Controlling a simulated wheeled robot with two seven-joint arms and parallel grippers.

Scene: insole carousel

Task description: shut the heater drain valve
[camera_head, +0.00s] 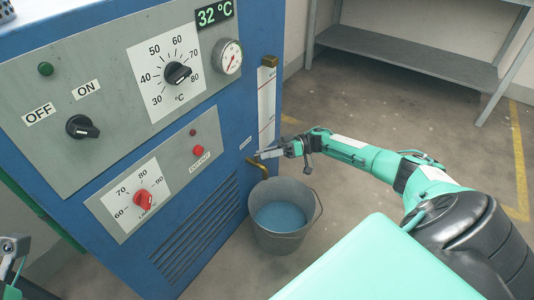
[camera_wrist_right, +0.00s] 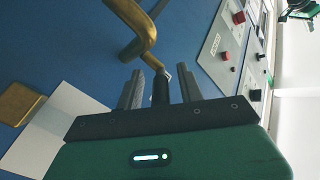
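The heater is a blue cabinet (camera_head: 205,130) with grey control panels. A brass drain pipe (camera_head: 258,169) comes out low on its front and bends over the bucket; it also shows in the right wrist view (camera_wrist_right: 143,30). A dark valve lever (camera_wrist_right: 160,88) stands between the fingers of my right gripper (camera_wrist_right: 160,88), with gaps on both sides. In the head view my right gripper (camera_head: 272,153) is just above the pipe and hides the valve. My left gripper (camera_head: 12,250) is at the lower left edge, partly cut off.
A grey metal bucket (camera_head: 262,238) holding bluish water (camera_head: 281,216) stands on the floor under the pipe. A white level gauge (camera_head: 266,105) with a brass top rises above the valve. A grey shelf (camera_head: 410,55) stands at the back. The display (camera_head: 214,13) reads 32 °C.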

